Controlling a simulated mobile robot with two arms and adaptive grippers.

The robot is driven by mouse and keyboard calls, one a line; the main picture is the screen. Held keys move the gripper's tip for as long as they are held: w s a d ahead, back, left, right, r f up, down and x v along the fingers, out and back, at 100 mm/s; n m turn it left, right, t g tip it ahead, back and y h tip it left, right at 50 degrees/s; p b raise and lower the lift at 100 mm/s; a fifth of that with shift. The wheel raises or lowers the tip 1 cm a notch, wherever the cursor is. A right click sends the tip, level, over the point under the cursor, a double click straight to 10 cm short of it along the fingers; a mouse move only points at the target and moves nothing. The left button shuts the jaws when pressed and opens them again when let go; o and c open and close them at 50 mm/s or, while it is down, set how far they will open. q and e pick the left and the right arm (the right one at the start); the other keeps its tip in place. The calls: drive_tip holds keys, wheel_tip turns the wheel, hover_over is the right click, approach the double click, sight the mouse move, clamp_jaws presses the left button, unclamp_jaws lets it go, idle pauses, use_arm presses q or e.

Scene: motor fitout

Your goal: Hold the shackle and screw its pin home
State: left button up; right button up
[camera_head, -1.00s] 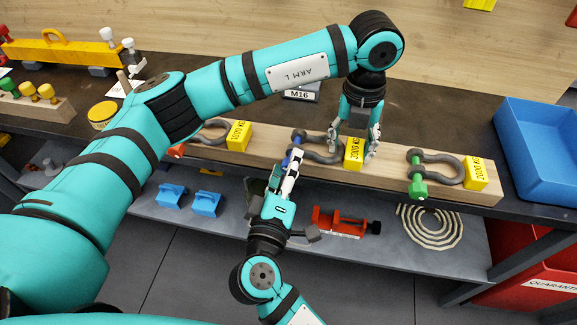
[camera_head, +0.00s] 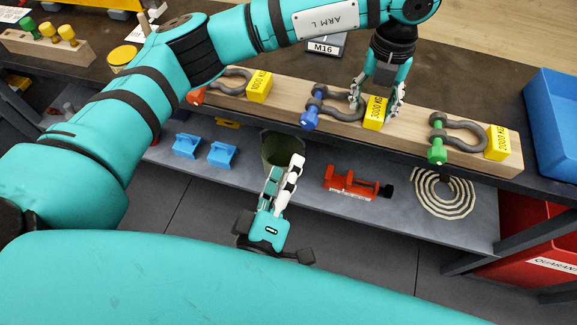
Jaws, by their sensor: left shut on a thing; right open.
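The middle shackle (camera_head: 346,107) is a dark grey bow lying on the wooden rail (camera_head: 270,108), with a yellow block marked 3000 KG (camera_head: 375,113) at its bow end. Its blue pin (camera_head: 309,118) lies across the eyes at the left, the head towards me; how deep it is threaded is too small to tell. My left gripper (camera_head: 377,104) reaches down from above and is shut on the shackle at its bow end, fingers on either side of the yellow block. My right gripper (camera_head: 286,170) is open and empty, below and in front of the rail, apart from the pin.
A shackle with a red pin (camera_head: 196,97) lies left on the rail, one with a green pin (camera_head: 437,151) right. A blue bin (camera_head: 556,130) stands at right. The lower shelf holds a red vise-like tool (camera_head: 350,184), blue blocks (camera_head: 221,154) and a coiled rope (camera_head: 442,194).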

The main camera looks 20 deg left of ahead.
sight(308, 124)
drive_tip(key=w+n, duration=0.4)
drive_tip(key=n, duration=0.2)
drive_tip(key=w+n, duration=0.4)
drive_tip(key=n, duration=0.2)
drive_tip(key=w+n, duration=0.4)
drive_tip(key=n, duration=0.2)
drive_tip(key=shift+w+d+r, duration=0.1)
drive_tip(key=shift+d, duration=0.2)
